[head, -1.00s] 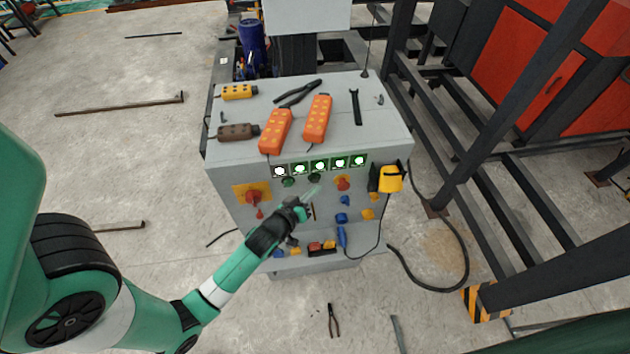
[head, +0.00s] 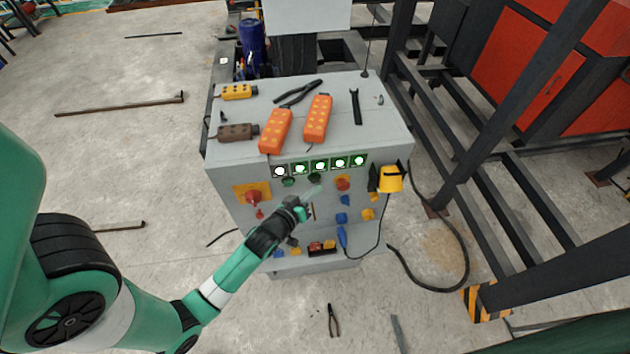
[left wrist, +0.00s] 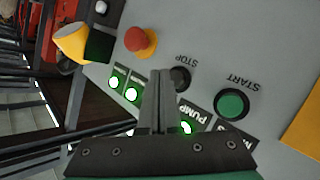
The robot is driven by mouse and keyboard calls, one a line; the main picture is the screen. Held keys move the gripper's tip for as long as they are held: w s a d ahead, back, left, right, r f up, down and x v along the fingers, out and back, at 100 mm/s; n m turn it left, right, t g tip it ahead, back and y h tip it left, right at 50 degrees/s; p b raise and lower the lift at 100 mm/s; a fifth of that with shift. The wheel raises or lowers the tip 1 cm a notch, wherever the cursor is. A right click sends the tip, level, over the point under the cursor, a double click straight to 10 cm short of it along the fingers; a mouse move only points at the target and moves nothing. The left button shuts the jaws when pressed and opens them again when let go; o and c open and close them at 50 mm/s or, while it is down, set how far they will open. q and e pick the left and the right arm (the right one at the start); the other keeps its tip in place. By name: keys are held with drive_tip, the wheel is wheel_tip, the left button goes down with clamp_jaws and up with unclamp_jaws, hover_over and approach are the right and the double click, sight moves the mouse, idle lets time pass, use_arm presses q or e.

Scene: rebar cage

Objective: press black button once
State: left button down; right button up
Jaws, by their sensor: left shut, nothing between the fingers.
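The black button (head: 315,178) is on the front panel of the grey control cabinet (head: 235,175), under the row of lit indicators. In the left wrist view the black button (left wrist: 181,78) has the word STOP beside it. My left gripper (head: 318,191) is shut and empty, with its fingertips just in front of and slightly below the black button. In the left wrist view the shut fingers (left wrist: 161,75) overlap one edge of the button. I cannot tell whether they touch it. My right gripper is not in view.
A green START button (left wrist: 231,104) and a red mushroom button (left wrist: 138,39) flank the black one. A red knob on a yellow plate (head: 253,197) is at the panel's left. A yellow box (head: 390,178) hangs at the right. Orange pendants (head: 317,119) lie on the cabinet top.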

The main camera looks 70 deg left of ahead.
use_arm(q)
drive_tip(key=shift+w+a, duration=0.1)
drive_tip(key=shift+a, duration=0.35)
drive_tip(key=shift+w+a+p, duration=0.15)
drive_tip(key=shift+a+p, duration=0.5)
drive_tip(key=shift+a, duration=0.15)
idle(1.0)
idle(0.3)
drive_tip(key=shift+s+d, duration=0.2)
drive_tip(key=shift+d, duration=1)
